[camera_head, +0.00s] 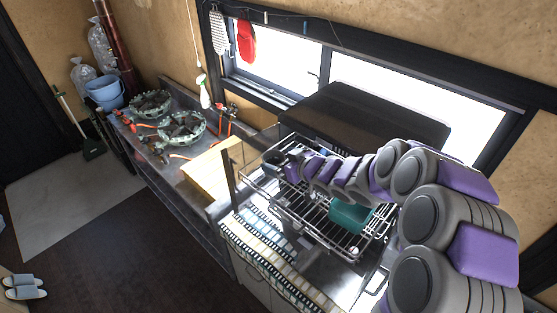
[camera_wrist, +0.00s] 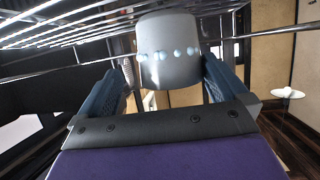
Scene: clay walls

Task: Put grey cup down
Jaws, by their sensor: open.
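The grey cup (camera_wrist: 168,50) has a row of pale dots around it. In the wrist view it stands between the two blue fingers of my gripper (camera_wrist: 160,75), with a gap visible beside the fingers. The gripper is open. Wires of the dish rack (camera_wrist: 60,68) run behind and beside the cup; I cannot tell whether they touch it. In the head view my gripper (camera_head: 274,159) is at the far left end of the metal dish rack (camera_head: 318,238), and the cup is too small or hidden to make out there.
A teal bowl (camera_head: 350,216) sits in the rack under my arm. A large black box (camera_head: 365,120) stands behind the rack by the window. A wooden board (camera_head: 215,168) and a counter with two gas burners (camera_head: 182,128) lie to the left. The dark floor (camera_head: 150,235) is mostly clear.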

